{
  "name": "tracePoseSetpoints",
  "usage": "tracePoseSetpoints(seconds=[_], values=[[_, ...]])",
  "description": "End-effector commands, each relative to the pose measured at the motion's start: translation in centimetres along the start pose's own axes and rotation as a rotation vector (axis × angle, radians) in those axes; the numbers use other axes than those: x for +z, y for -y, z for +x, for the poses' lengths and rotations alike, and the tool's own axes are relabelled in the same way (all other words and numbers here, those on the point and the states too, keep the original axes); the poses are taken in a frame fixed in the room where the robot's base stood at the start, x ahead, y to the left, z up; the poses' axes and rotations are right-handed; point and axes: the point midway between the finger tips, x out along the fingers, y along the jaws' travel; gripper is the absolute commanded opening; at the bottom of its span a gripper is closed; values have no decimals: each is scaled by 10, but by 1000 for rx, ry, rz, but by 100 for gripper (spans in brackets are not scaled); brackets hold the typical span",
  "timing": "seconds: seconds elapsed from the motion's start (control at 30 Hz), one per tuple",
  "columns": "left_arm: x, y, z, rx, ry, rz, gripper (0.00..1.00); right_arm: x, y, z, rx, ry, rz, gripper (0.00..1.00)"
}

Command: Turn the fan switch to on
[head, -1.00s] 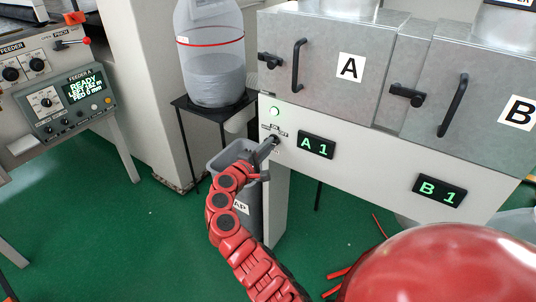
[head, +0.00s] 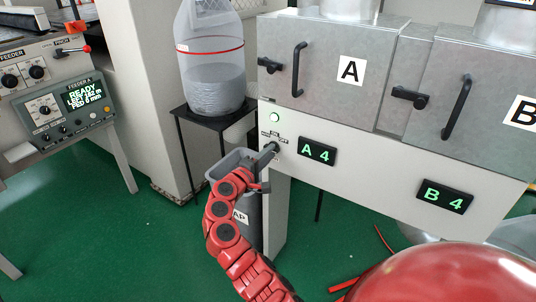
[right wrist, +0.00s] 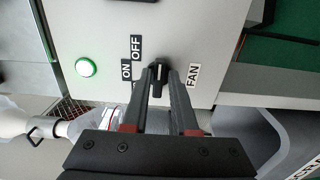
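The fan switch is a black knob (right wrist: 160,71) on the pale machine panel (right wrist: 200,30). In the right wrist view, the FAN label (right wrist: 193,75) is to its right, and the ON label (right wrist: 127,70) and OFF label (right wrist: 137,47) are to its left. My right gripper (right wrist: 162,76) has one finger on each side of the knob, with a small gap showing; contact is unclear. In the head view my right gripper (head: 268,152) is at the panel's left end and largely covers the knob. Which label the knob points to is unclear. My left gripper is not in view.
A lit green lamp (head: 274,117) is above the switch. The displays A 4 (head: 317,151) and B 4 (head: 445,196) are to the right.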

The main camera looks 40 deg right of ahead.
Motion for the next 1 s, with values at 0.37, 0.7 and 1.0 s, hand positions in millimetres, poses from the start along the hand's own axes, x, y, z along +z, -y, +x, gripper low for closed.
tracePoseSetpoints(seconds=[0.37,0.7,1.0], values=[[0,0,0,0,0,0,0,-1,-1,-1,2,-3,1,46],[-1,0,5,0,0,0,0,-3,-1,-54,4,-12,-2,46],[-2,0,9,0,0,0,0,-2,-1,-133,3,-8,-2,46]])
